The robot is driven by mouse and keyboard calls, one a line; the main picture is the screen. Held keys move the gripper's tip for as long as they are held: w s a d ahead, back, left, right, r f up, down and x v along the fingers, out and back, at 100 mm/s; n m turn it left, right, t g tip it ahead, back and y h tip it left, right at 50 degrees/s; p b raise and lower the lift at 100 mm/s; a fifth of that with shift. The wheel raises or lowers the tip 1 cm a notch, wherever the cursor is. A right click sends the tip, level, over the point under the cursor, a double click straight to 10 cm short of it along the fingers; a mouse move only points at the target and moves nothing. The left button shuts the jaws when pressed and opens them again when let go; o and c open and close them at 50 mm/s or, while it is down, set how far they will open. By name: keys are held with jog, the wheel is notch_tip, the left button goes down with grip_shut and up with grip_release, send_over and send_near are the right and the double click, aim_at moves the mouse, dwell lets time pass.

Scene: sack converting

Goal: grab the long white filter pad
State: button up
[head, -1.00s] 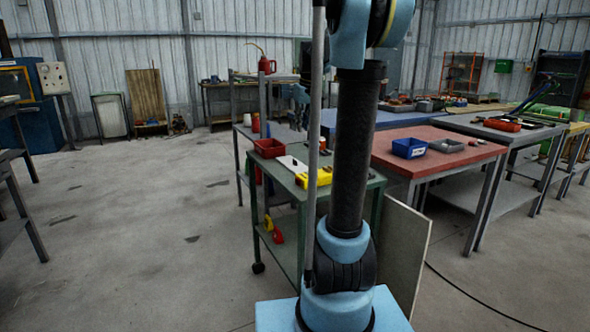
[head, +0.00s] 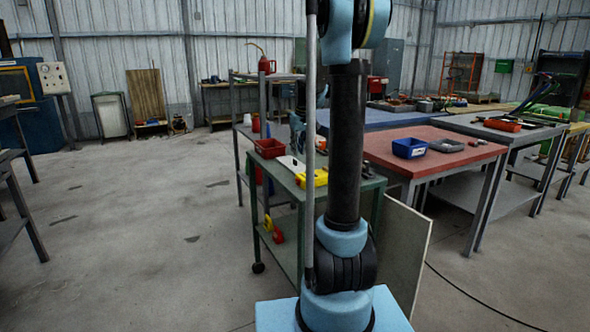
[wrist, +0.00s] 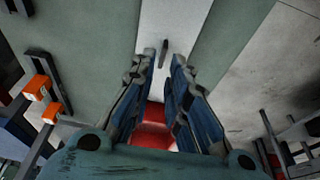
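The long white filter pad (head: 291,166) lies flat on the green-topped cart, partly hidden behind my arm in the head view. In the wrist view the white pad (wrist: 172,28) runs up the picture as a pale strip on the green surface, with a small dark piece on it. My gripper (wrist: 160,62) is open, its two blue-lined fingers apart on either side of the strip's line, with nothing held. In the head view my gripper (head: 297,130) hangs above the cart's far side, partly hidden by my arm.
A red bin (head: 269,148) and a yellow object (head: 314,178) sit on the cart top (head: 320,194). A red surface (wrist: 153,125) shows between my fingers. A red-topped table (head: 440,150) with a blue bin (head: 409,148) stands to the right. The floor at left is open.

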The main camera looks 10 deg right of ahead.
aim_at(295, 163)
jog(key=shift+x, duration=2.7)
jog(key=shift+a, duration=0.15)
grip_shut()
